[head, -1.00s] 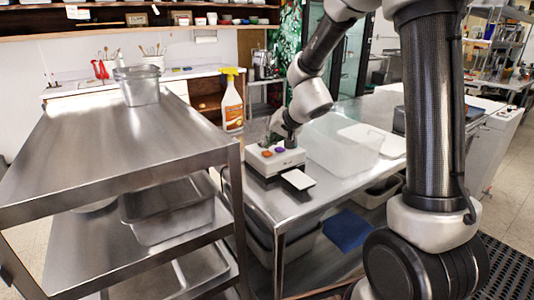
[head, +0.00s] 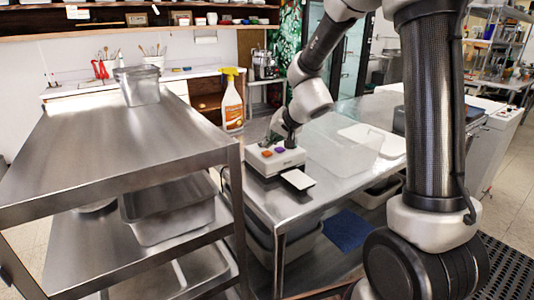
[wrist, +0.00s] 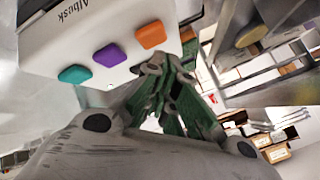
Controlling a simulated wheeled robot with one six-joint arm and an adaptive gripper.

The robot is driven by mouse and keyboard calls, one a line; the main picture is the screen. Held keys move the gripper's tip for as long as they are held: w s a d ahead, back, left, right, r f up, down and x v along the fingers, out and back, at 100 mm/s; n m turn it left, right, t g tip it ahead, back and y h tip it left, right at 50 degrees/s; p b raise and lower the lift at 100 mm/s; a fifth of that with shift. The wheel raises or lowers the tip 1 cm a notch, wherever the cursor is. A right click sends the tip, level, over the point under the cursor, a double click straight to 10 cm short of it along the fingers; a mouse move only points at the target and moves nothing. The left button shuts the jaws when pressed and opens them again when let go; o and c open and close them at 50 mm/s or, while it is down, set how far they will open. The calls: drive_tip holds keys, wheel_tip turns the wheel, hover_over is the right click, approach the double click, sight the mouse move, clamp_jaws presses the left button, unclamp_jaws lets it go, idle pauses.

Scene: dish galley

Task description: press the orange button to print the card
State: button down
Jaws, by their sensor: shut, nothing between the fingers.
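The pale label printer (head: 262,166) stands on the steel table, with a white card (head: 298,179) at its front. Its orange button (head: 267,153) and purple button (head: 279,149) show in the head view. In the wrist view the teal (wrist: 75,74), purple (wrist: 109,55) and orange (wrist: 150,34) buttons sit in a row, the orange one at the right end. My gripper (wrist: 154,78) is shut and empty, its fingertips close to the orange button's near side in the picture. In the head view my gripper (head: 275,137) is over the printer's back edge. I cannot tell whether it touches anything.
A clear tub (head: 345,150) stands right of the printer, with a white board (head: 378,140) beyond it. A spray bottle (head: 232,105) stands behind at the left. A steel shelf cart (head: 110,150) fills the left side. The table's front edge is mostly bare.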

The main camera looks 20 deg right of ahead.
drive_tip(key=shift+f, duration=0.15)
drive_tip(key=shift+f, duration=0.25)
